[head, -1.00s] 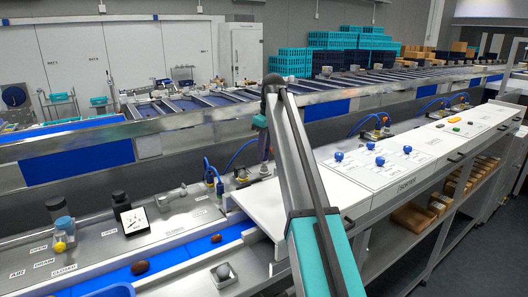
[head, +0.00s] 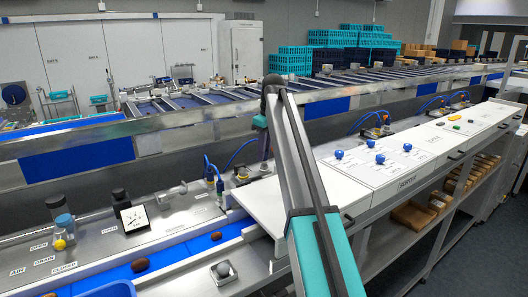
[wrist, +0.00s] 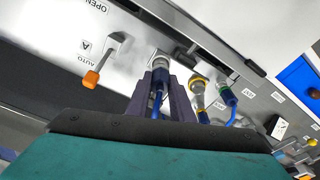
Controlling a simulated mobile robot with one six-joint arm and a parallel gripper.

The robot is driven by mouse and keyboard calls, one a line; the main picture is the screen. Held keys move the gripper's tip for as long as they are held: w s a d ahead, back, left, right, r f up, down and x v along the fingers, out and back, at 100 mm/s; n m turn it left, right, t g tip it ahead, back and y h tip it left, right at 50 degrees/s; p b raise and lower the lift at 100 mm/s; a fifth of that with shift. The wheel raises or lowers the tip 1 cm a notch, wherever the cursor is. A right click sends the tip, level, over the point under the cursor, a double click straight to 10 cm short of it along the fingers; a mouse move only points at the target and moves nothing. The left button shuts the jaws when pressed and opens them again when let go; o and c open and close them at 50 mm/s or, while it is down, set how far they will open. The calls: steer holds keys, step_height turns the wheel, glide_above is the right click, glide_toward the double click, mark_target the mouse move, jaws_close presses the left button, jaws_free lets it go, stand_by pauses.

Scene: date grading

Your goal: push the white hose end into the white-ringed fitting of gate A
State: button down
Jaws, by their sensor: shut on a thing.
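In the wrist view my gripper (wrist: 160,92) has its two dark purple fingers closed around a hose end. This hose end (wrist: 161,68) has a pale white collar, and a blue hose runs back from it between the fingers. Its front points at the light panel beside the lever marked AUTO and A. The fitting in front of it is largely hidden, so I cannot tell whether the two are joined. In the head view my arm hides most of this spot.
A yellow-ringed connector (wrist: 197,88) and a green-ringed connector (wrist: 223,90), both with blue hoses, sit close to the right of my fingers. An orange-tipped lever (wrist: 92,78) stands to the left. A white console (head: 375,165) lies right of my arm in the head view.

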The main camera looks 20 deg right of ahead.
steer(key=shift+f, duration=0.5)
stand_by(0.8)
steer(key=c, duration=2.2)
jaws_free()
steer(key=o, duration=1)
steer(key=shift+o, duration=0.2)
steer(key=shift+r, duration=0.1)
steer(key=shift+r+p, duration=0.35)
steer(key=shift+r, duration=2.6)
